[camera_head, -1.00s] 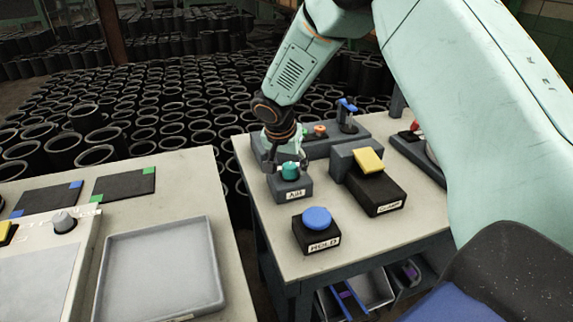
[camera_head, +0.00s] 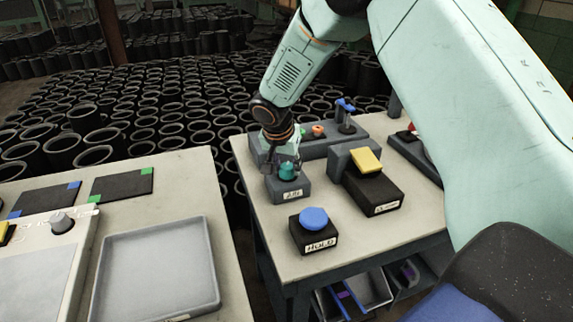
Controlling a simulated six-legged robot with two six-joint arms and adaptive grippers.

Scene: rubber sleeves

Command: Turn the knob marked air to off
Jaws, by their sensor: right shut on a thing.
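The teal knob (camera_head: 287,172) sits on top of a grey block (camera_head: 291,190) with a white label on its front, which reads as air. My right gripper (camera_head: 284,168) comes down from above and is shut on the knob, with its fingers around it. The fingers partly hide the knob, and I cannot make out its pointer or an off mark. My left gripper is not in view.
A blue button (camera_head: 313,217) on a black box marked HOLD stands in front. A yellow switch (camera_head: 366,160) on a black box is to the right. A grey tray (camera_head: 157,262) lies on the left table. Black sleeves (camera_head: 170,130) fill the floor behind.

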